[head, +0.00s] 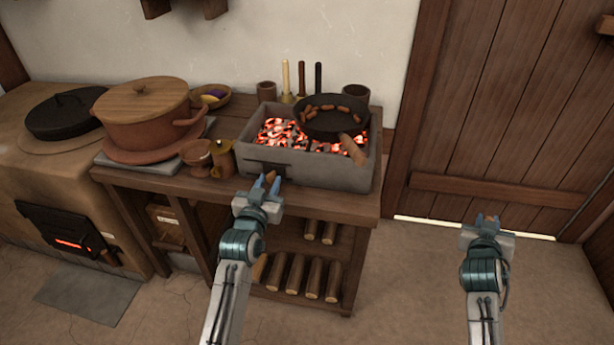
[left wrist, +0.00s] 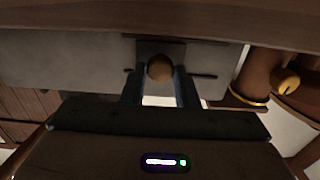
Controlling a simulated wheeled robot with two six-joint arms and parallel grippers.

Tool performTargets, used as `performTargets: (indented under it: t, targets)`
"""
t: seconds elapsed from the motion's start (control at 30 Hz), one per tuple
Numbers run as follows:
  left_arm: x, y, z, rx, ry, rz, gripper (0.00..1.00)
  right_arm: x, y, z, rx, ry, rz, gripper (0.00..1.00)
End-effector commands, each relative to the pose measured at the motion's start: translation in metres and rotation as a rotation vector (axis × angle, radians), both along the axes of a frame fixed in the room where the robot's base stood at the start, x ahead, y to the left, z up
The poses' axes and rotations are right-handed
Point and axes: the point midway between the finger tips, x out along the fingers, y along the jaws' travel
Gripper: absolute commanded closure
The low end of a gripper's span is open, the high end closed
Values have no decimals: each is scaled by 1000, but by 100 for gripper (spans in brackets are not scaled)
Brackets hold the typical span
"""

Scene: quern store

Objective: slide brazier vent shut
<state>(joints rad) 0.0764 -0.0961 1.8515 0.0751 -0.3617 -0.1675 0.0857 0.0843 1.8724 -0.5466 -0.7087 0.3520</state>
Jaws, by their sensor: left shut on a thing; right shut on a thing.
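The brazier (head: 325,170) is a grey box of glowing coals on the wooden bench. Its vent shows on the front wall as a dark plate (left wrist: 150,47) with thin dark slots at both sides in the left wrist view. A round wooden knob (left wrist: 160,68) sits on the plate. My left gripper (head: 265,184) is at the brazier's front, its fingers shut on the knob (head: 271,176). How far the plate covers the opening is hard to tell. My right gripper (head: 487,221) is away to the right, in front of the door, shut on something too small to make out.
A black pan (head: 333,122) of sausages sits over the coals, its wooden handle (head: 353,149) jutting forward. A brass-coloured jug (head: 222,158) and clay cup (head: 197,157) stand left of the brazier. Logs (head: 314,279) lie on the lower shelf. The floor at right is clear.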

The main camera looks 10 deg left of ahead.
Motion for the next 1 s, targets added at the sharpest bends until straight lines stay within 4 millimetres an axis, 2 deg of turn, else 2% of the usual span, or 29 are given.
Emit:
performTargets:
  t: [0.03,0.37,0.4,0.47,0.8,1.0]
  targets:
    - [0,-5,4,-5,3,-1,100,0,0,9,1,0,0,100]
    - [0,-9,0,-6,1,-1,100,0,0,7,0,0,0,100]
    - [0,-9,0,-6,1,-1,65,0,0,7,0,0,0,100]
    - [0,-9,0,-5,1,-1,53,0,0,7,0,0,0,100]
    - [-2,-8,0,-2,0,0,52,0,0,8,1,0,0,100]
    - [-27,-8,0,-3,2,0,52,0,0,10,1,0,0,100]
